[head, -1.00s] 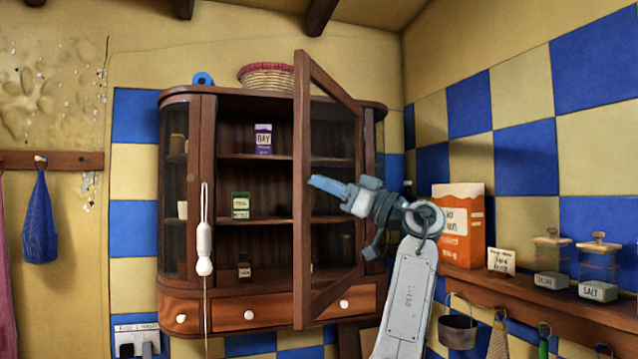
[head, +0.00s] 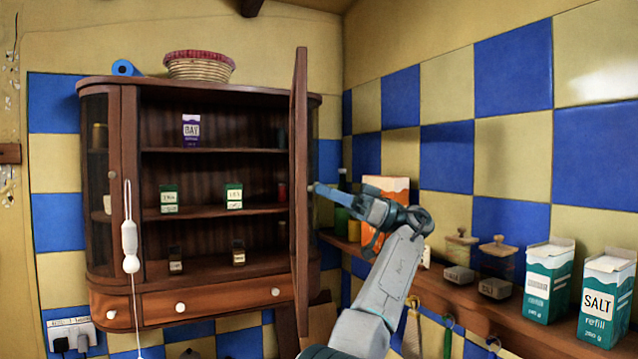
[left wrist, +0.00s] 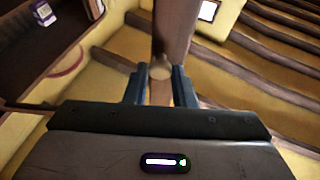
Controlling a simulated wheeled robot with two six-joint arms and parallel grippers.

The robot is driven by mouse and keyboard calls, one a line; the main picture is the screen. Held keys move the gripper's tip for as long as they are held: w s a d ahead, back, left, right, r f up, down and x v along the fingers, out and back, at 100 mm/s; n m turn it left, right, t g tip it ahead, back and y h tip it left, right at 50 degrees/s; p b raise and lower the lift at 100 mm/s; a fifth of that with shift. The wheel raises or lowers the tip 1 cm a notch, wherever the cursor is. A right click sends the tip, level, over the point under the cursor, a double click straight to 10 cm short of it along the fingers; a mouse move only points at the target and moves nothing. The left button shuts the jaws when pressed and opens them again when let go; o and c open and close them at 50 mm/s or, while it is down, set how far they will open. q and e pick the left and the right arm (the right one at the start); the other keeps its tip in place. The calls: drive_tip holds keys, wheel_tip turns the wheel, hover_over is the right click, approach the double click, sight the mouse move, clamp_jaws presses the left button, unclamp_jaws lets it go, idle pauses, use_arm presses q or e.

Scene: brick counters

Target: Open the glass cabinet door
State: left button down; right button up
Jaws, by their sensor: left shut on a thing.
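The wooden cabinet (head: 215,88) hangs on the tiled wall. Its glass door (head: 301,150) stands swung out and shows almost edge-on, with the shelves in plain view. My left gripper (head: 314,188) is at the right side of the door's edge. In the left wrist view, my left gripper (left wrist: 160,86) has its two fingers on either side of a round pale knob (left wrist: 160,69) on the wooden door frame (left wrist: 173,30), and is shut on it. My right gripper is not in view.
Small boxes, among them a purple one (head: 191,130), stand on the shelves. A basket (head: 199,66) sits on top of the cabinet. A pull cord (head: 130,240) hangs in front at left. To the right, a wall shelf (head: 480,290) carries jars and salt boxes (head: 608,300).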

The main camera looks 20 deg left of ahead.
use_arm(q)
drive_tip(key=shift+w+d+r, duration=0.15)
drive_tip(key=shift+w+d, duration=0.15)
drive_tip(key=shift+d, duration=0.1)
drive_tip(key=c, duration=1.2)
unclamp_jaws()
drive_tip(key=shift+c, duration=0.2)
drive_tip(key=shift+a, duration=0.1)
